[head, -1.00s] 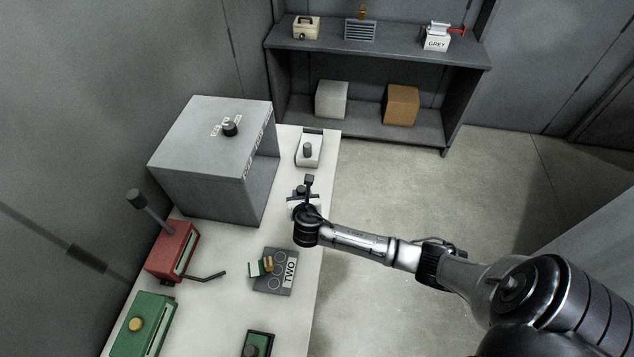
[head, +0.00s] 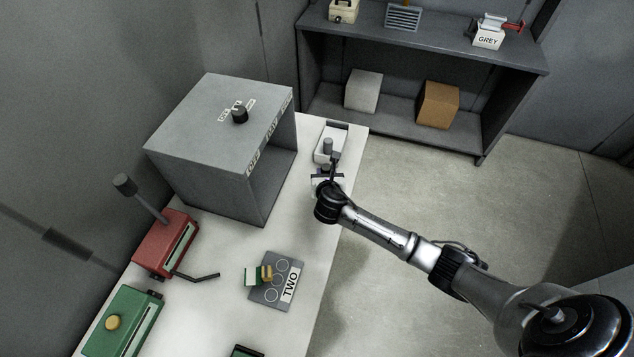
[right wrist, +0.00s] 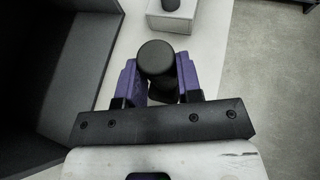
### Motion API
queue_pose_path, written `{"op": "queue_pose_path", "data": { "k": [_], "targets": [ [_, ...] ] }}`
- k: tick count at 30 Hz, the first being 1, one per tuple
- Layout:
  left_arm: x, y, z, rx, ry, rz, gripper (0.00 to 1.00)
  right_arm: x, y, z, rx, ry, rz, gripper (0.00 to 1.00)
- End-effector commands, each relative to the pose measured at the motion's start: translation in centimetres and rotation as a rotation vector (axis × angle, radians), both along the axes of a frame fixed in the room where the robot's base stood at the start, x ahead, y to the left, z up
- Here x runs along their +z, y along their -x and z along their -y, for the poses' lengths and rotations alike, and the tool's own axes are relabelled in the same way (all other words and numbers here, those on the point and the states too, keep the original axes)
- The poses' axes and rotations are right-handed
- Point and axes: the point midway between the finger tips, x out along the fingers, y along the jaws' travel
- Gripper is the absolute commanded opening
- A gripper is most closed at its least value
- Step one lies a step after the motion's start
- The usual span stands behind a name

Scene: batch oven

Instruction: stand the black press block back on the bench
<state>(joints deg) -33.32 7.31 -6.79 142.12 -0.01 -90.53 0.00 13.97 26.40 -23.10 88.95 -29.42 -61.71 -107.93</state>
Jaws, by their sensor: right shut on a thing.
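The black press block (right wrist: 157,62) shows in the right wrist view as a dark round-topped piece between two purple fingers. My right gripper (right wrist: 160,82) is shut on it. In the head view my right gripper (head: 328,179) is over the right edge of the white bench (head: 222,262), just on the near side of a white block with a dark knob (head: 327,158). A dark upright part stands at the gripper there. I cannot tell whether the press block's bottom touches the bench. My left gripper is not in view.
A grey open-fronted oven (head: 215,130) stands left of the gripper. A red press with a lever (head: 166,243), a green box (head: 122,322) and a grey plate marked TWO (head: 268,292) lie nearer. A grey shelf (head: 420,48) stands beyond the bench.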

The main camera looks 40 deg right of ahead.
Motion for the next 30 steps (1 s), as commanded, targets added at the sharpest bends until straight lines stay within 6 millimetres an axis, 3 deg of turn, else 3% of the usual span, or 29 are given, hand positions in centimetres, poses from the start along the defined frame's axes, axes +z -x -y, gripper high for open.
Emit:
{"op": "queue_pose_path", "data": {
  "k": [3,9,13,21,30],
  "targets": [
    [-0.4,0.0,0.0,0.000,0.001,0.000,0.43,-1.1,-1.8,-0.7,-0.002,0.000,0.002,0.00],
    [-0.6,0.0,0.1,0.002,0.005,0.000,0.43,-1.9,-3.1,-1.2,0.000,0.000,0.002,0.00],
    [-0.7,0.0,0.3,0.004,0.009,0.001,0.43,-2.5,-3.2,-1.2,0.000,0.001,-0.001,0.00],
    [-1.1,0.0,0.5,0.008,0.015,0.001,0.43,-5.7,-3.2,-1.3,-0.001,0.000,0.000,0.00],
    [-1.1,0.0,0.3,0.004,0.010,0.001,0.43,-6.0,-3.2,-1.3,0.001,0.000,0.001,0.00]
  ]
}}
